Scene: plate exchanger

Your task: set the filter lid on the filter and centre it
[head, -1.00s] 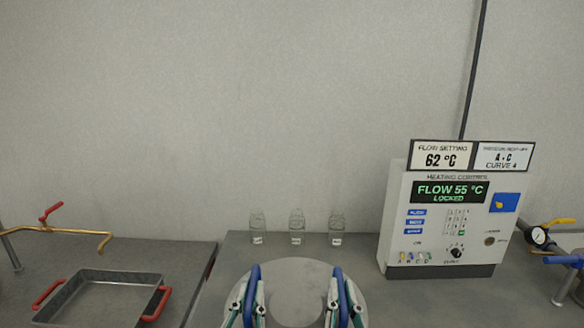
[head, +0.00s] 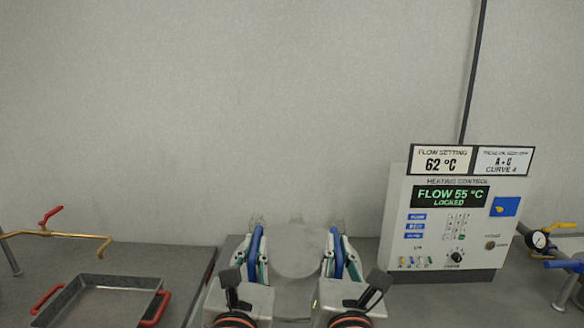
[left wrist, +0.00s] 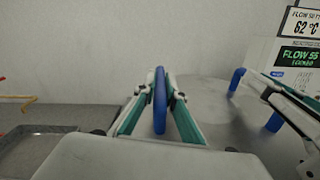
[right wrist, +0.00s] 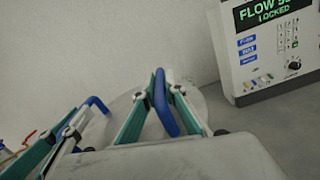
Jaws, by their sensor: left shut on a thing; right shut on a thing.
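The filter lid (head: 296,252) is a grey round disc with a blue handle on each side. My left gripper (head: 257,258) is shut on the left blue handle (left wrist: 160,100), which shows between its fingers in the left wrist view. My right gripper (head: 334,258) is shut on the right blue handle (right wrist: 162,105), as the right wrist view shows. The lid is held between both grippers and looks roughly level. I cannot make out the filter; the lid and my grippers cover the area below, and the height of the lid above it cannot be told.
Several small glass bottles behind the lid are mostly hidden. A heating control box (head: 445,225) stands to the right. A metal tray (head: 100,282) with red handles lies at the left, near a brass pipe (head: 60,235). A gauge (head: 539,240) and blue-handled valve sit far right.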

